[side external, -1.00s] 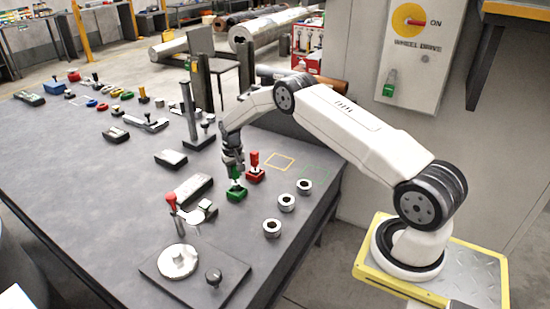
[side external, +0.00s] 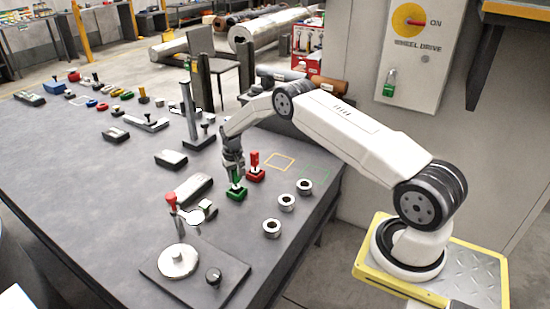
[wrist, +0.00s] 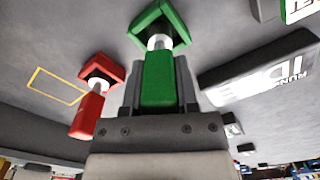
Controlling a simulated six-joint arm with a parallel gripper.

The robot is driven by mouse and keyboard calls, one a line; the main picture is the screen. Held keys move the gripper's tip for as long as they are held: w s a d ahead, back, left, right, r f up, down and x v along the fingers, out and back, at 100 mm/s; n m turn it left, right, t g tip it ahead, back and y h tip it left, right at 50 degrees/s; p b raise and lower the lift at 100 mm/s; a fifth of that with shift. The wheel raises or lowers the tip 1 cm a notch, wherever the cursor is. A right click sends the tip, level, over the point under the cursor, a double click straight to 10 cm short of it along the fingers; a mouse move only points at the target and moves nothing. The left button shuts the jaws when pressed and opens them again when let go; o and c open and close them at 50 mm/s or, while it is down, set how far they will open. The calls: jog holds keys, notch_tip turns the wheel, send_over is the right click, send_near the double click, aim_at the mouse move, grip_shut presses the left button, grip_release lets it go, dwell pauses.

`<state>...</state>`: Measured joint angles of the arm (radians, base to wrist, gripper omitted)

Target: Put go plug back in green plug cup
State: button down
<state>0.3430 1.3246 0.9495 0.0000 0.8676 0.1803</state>
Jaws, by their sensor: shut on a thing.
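My gripper (side external: 234,165) is shut on the green plug (side external: 236,177) and points down over the green plug cup (side external: 236,194). In the wrist view the green handle (wrist: 160,78) is between my fingers (wrist: 159,90). A short pale shank shows between the handle and the square green cup (wrist: 152,16). The plug is upright and lined up with the cup; its lower end is hidden, so I cannot tell how deep it sits. A red plug (side external: 254,160) stands in a red cup (side external: 256,175) close to the right.
Several metal rings (side external: 287,202) lie to the right. A yellow outlined square (side external: 279,162) is bare. A dark block (side external: 194,190) lies to the left. A base plate (side external: 222,275) with a red-knobbed lever (side external: 171,199) stands in front. A post (side external: 190,115) rises behind.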

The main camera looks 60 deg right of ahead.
jog(key=shift+f, duration=0.2)
jog(key=shift+c, duration=1.4)
grip_release()
jog(key=shift+r, duration=3.9)
